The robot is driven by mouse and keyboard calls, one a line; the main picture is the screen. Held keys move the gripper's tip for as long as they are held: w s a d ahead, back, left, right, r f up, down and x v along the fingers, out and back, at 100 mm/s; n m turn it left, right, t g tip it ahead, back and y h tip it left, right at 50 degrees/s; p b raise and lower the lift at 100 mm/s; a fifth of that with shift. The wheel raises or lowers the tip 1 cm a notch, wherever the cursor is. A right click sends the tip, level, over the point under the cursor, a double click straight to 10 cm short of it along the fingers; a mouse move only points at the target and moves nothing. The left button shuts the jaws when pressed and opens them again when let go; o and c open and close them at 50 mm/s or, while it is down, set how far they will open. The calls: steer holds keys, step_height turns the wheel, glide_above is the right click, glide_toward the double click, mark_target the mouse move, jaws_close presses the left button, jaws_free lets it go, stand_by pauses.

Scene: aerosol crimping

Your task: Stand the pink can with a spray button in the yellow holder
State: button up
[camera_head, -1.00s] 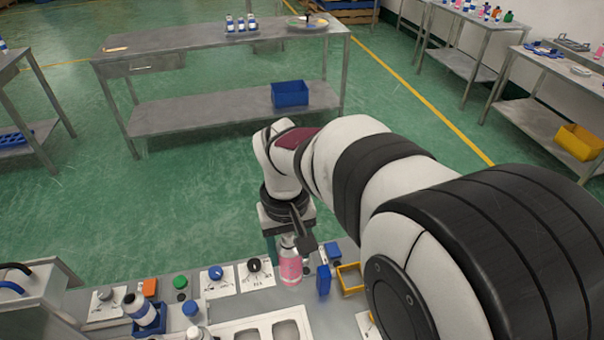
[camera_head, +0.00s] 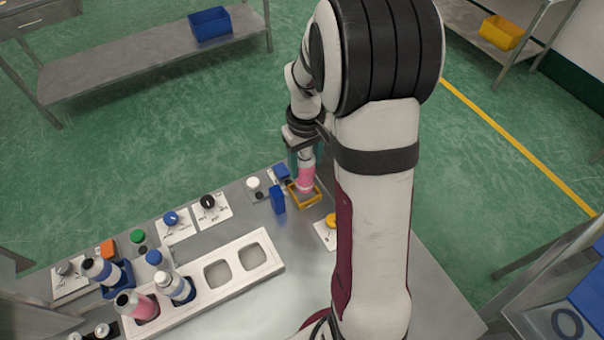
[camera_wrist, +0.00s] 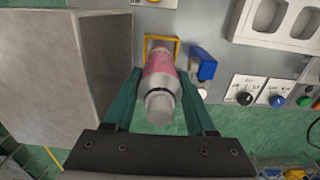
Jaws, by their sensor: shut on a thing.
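My gripper (camera_wrist: 160,98) is shut on the pink can (camera_wrist: 160,66), with a green finger on either side of it. The can's grey top faces the wrist camera. In the head view the can (camera_head: 306,178) is roughly upright, with its lower end within the outline of the yellow holder (camera_head: 310,203). The holder is an open square frame on the bench; its far edges show beyond the can in the wrist view (camera_wrist: 178,46). I cannot tell whether the can's base is inside the holder or just above it.
A blue block (camera_head: 278,199) stands close to the left of the holder. A white tray (camera_head: 215,293) with open slots lies further left, with another pink can (camera_head: 137,304) near its end. Dial cards (camera_head: 208,208) line the far bench edge.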

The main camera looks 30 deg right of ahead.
mark_target(305, 175)
step_height(305, 175, down, 5)
steer(key=shift+r, duration=0.2)
steer(key=o, duration=1.1)
steer(key=shift+f, duration=0.1)
steer(key=shift+c, duration=0.2)
